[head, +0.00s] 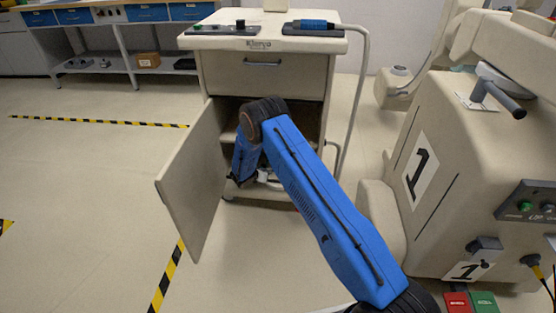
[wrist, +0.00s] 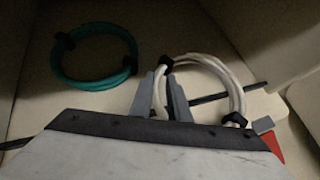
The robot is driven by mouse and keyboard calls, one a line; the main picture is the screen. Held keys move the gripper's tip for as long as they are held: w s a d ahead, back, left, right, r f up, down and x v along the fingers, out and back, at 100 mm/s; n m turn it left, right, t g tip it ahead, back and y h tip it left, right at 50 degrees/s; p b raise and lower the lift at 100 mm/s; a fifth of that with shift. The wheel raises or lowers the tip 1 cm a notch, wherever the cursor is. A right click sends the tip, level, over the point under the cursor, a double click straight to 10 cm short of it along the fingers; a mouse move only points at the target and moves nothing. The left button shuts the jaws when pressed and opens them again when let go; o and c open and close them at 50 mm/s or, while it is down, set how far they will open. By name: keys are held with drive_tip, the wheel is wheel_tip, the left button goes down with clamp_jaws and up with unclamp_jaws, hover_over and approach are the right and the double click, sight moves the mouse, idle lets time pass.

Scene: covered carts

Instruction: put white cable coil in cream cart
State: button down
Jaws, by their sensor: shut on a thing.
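The cream cart (head: 264,50) stands ahead in the head view with its door (head: 193,185) swung open to the left. My blue arm reaches into its open compartment, and my gripper is low inside, mostly hidden by the arm in that view. In the wrist view my gripper (wrist: 160,95) is shut on the left side of the white cable coil (wrist: 212,62). The coil has black ties and lies close to the compartment floor; I cannot tell if it touches. A little white shows in the head view (head: 268,177).
A green cable coil (wrist: 92,55) lies left of the white one in the wrist view. A dark rod and a red piece (wrist: 272,145) are near the right. A large cream machine (head: 450,170) marked 1 stands close on the right. The floor on the left is clear.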

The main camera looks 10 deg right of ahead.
drive_tip(key=w+d, duration=0.6)
drive_tip(key=w, duration=0.1)
drive_tip(key=shift+w+d, duration=0.15)
drive_tip(key=shift+w, duration=0.15)
drive_tip(key=w+d, duration=0.2)
drive_tip(key=shift+w+d+f, duration=0.2)
drive_tip(key=shift+w+f, duration=0.2)
drive_tip(key=shift+a+f, duration=0.1)
drive_tip(key=shift+f, duration=0.25)
drive_tip(key=c, duration=1.7)
unclamp_jaws()
